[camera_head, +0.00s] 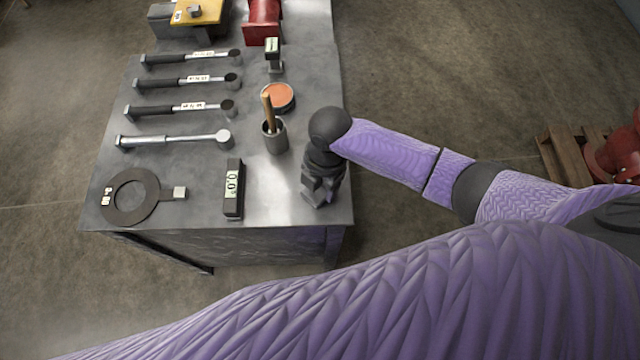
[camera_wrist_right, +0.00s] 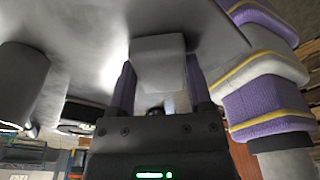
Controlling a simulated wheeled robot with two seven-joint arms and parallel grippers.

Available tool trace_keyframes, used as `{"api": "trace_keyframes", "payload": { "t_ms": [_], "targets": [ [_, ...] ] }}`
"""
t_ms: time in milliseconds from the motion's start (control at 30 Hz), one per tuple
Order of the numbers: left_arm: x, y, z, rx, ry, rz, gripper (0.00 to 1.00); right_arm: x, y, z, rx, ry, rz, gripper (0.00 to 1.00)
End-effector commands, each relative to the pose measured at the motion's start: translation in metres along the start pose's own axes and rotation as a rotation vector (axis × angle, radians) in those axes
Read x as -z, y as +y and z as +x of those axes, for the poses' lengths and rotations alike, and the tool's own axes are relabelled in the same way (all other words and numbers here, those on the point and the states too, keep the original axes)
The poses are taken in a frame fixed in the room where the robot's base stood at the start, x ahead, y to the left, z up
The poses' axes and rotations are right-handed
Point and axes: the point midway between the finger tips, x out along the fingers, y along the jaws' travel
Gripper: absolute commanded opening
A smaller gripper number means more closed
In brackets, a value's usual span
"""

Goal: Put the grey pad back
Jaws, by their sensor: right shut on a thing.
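My right gripper (camera_head: 322,188) reaches down at the table's near right corner in the head view, with the dark wrist above it. In the right wrist view, its two purple fingers (camera_wrist_right: 160,88) are shut on a pale grey block, which looks like the grey pad (camera_wrist_right: 158,62). In the head view the gripper mostly hides what it holds. I cannot tell whether the pad touches the metal table (camera_head: 285,215). My left gripper is not in view.
A grey cup (camera_head: 275,140) with a wooden-handled tool and an orange-topped tin (camera_head: 278,97) stand left of the gripper. A black block gauge (camera_head: 233,190), a dark ring (camera_head: 130,196) and several wrenches (camera_head: 180,108) lie farther left. Red parts (camera_head: 262,20) stand at the back.

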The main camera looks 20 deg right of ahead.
Motion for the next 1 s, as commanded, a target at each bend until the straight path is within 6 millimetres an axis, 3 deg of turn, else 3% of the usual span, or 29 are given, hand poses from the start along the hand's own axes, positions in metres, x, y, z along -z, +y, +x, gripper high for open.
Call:
{"api": "trace_keyframes", "payload": {
  "t_ms": [300,333,500,767,1000],
  "targets": [
    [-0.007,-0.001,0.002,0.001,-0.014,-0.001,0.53,-0.001,0.0,0.005,-0.001,0.0,0.001,0.09],
    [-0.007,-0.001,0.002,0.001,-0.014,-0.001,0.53,-0.001,0.0,0.004,-0.002,0.0,0.001,0.69],
    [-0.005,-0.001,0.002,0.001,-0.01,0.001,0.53,-0.001,0.0,0.004,-0.002,0.0,0.001,1.0],
    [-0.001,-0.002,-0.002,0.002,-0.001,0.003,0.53,0.0,0.001,-0.003,-0.003,-0.001,0.001,1.0],
    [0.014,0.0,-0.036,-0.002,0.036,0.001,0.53,0.0,0.001,-0.07,-0.007,-0.003,0.0,1.0]
  ]
}}
